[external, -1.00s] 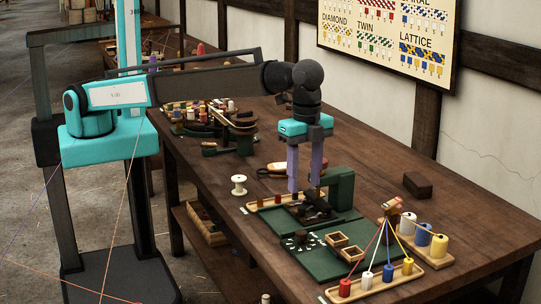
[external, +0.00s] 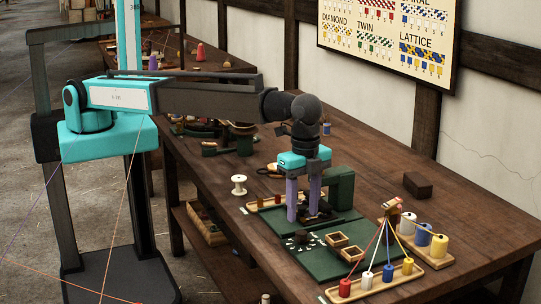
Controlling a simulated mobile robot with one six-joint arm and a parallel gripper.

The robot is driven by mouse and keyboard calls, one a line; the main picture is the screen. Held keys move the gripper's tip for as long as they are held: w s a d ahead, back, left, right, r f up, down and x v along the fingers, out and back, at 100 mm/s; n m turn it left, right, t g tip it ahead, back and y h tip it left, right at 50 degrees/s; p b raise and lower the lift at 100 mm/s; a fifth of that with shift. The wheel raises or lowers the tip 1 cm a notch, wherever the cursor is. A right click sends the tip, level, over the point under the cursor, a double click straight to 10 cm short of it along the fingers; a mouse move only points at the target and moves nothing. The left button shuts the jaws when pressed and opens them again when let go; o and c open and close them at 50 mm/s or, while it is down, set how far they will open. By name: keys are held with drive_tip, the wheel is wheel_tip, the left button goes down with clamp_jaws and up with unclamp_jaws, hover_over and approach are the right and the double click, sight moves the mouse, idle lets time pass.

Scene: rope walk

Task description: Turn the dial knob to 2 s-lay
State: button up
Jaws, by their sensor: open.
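The dial knob (external: 301,237) is a small dark knob on a dark green board, with white marks around it on the board's left part. The marks are too small to read, so I cannot tell its setting. My gripper (external: 304,217) points down with two purple fingers apart. It is low over the green plate behind the dial, close behind the knob in the picture. Nothing shows between the fingers. A dark object on the plate is partly hidden by the fingers.
A dark green block (external: 340,187) stands behind my gripper. A tray with coloured bobbins (external: 375,284) and strings is at the front right. A white spool (external: 239,185) stands at the left.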

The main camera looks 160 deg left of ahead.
sight(301, 231)
drive_tip(key=shift+f+p, duration=0.55)
drive_tip(key=shift+f, duration=2.35)
drive_tip(key=c, duration=1)
